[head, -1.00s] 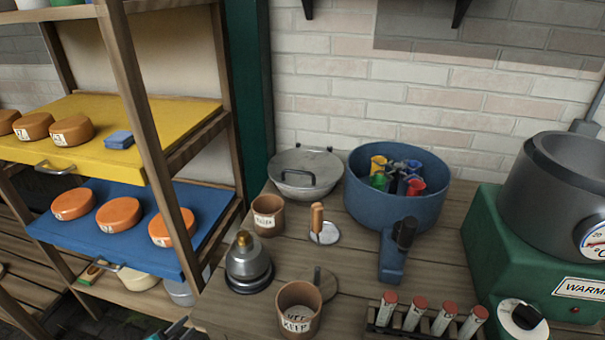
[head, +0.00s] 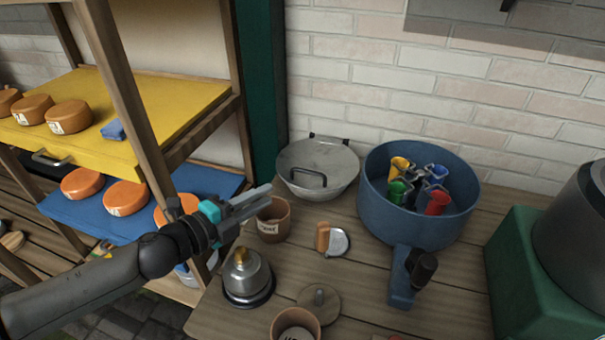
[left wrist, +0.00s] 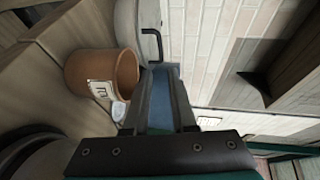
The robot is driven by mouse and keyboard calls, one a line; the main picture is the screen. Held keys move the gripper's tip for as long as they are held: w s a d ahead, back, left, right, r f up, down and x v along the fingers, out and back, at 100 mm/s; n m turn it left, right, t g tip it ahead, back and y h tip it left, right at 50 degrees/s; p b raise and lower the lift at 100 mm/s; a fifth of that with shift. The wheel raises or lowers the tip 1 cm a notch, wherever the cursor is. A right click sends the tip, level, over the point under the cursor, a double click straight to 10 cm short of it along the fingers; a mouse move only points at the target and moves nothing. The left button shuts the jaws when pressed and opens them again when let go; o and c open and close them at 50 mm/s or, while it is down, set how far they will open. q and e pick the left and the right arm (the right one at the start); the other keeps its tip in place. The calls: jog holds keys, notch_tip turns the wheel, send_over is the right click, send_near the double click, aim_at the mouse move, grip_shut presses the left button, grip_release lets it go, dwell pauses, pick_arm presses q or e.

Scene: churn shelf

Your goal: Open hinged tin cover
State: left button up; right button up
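The round silver tin (head: 318,165) stands against the brick wall, its domed cover down and a dark bar handle (head: 310,180) on the front. Hinge brackets show at its back edge. In the left wrist view the dark handle (left wrist: 153,42) lies just beyond my fingertips. My left gripper (head: 262,196) is in front and to the left of the tin, over the rim of a brown clay cup (head: 273,224), apart from the handle. Its two fingers (left wrist: 160,75) show a gap with nothing held; a blue surface shows between them. My right gripper is not in view.
A blue pot (head: 415,200) with coloured scoops stands right of the tin. A brass-topped metal burner (head: 246,275) and a wooden-handled tool (head: 332,240) are nearer me. The shelf post (head: 115,100) and yellow shelf (head: 165,100) are on the left.

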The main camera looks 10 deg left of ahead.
aim_at(302, 188)
pick_arm(q)
jog(key=b+x, duration=0.1)
jog(key=x, duration=1.1)
jog(key=shift+w+d, duration=0.15)
jog(key=shift+w, duration=0.15)
grip_shut()
dwell(1.0)
